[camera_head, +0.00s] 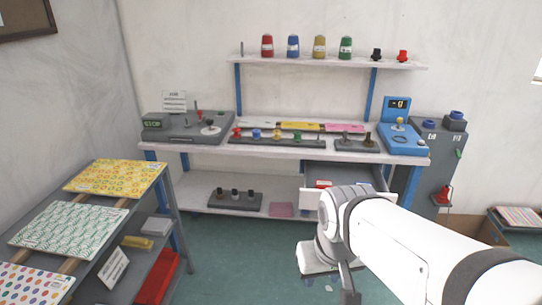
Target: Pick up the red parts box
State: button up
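Two red things could be the red parts box. A long red box (157,278) sits on the lower shelf of the left rack, partly cut by the rack's front leg. A small red item (323,184) shows inside the open grey drawer (345,172) under the bench, partly hidden by the drawer front and my arm. My white arm reaches in from the lower right, and my gripper (347,282) hangs low in front of the bench, apart from both red things. Its fingers are partly hidden, so its opening is unclear.
The white bench (275,149) holds tools and spool stands, with thread cones on the shelf (330,62) above. The left rack (165,205) carries patterned sheets. A cardboard box (487,231) stands at right. The green floor between rack and arm is mostly clear.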

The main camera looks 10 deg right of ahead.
aim_at(320, 184)
jog(key=u, duration=0.2)
jog(key=i, duration=1.75)
jog(key=z, duration=0.65)
jog(key=k, duration=0.65)
jog(key=z, duration=0.2)
jog(key=i, duration=0.7)
jog(key=u, duration=0.1)
